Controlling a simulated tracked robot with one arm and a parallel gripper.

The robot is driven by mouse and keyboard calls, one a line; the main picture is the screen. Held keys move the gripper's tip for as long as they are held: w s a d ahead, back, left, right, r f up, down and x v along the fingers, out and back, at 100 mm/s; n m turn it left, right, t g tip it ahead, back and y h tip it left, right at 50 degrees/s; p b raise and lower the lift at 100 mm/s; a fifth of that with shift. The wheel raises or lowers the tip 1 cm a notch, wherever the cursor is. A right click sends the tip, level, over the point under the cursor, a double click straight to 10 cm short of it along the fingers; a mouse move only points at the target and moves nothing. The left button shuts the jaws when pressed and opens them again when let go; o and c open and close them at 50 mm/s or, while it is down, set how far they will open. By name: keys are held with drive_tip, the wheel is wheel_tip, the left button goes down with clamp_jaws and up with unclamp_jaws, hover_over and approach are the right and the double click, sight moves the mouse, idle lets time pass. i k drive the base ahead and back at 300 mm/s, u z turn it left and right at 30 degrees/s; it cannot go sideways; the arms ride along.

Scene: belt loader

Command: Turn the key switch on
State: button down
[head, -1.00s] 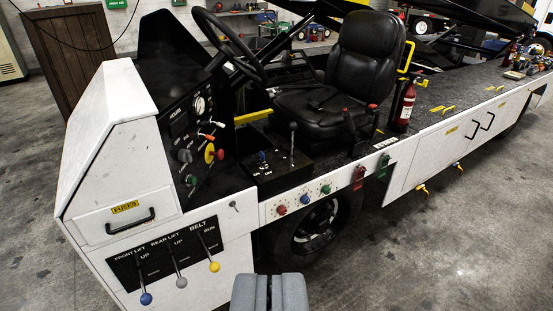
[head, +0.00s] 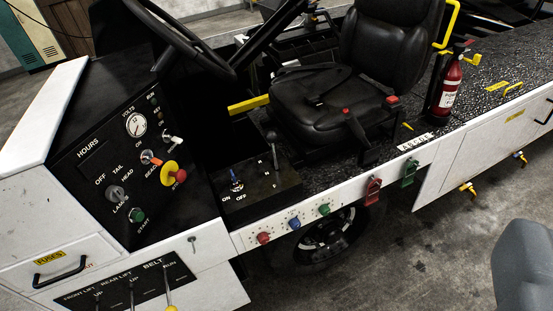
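The black control panel (head: 84,182) of the loader fills the left of the view, with a gauge and several switches. A small silver key-like part (head: 172,138) sticks out at its right side, above the red-and-yellow stop button (head: 172,172); its markings are too small to read, so I cannot tell its position. Another small key-like part (head: 192,242) is on the white front panel below. My gripper (head: 525,265) shows only as a grey part at the lower right edge, apart from the panel and touching nothing visible. Its other finger is out of view.
The steering wheel (head: 180,40) overhangs the panel. A black box with a blue toggle (head: 237,185) marked ON and OFF sits beside the seat (head: 345,85). Levers (head: 168,295) stick out at the lower left. The floor (head: 430,255) at right is clear.

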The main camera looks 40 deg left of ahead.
sight(236, 188)
drive_tip(key=u, duration=0.45)
drive_tip(key=i, duration=1.15)
drive_tip(key=u, duration=0.75)
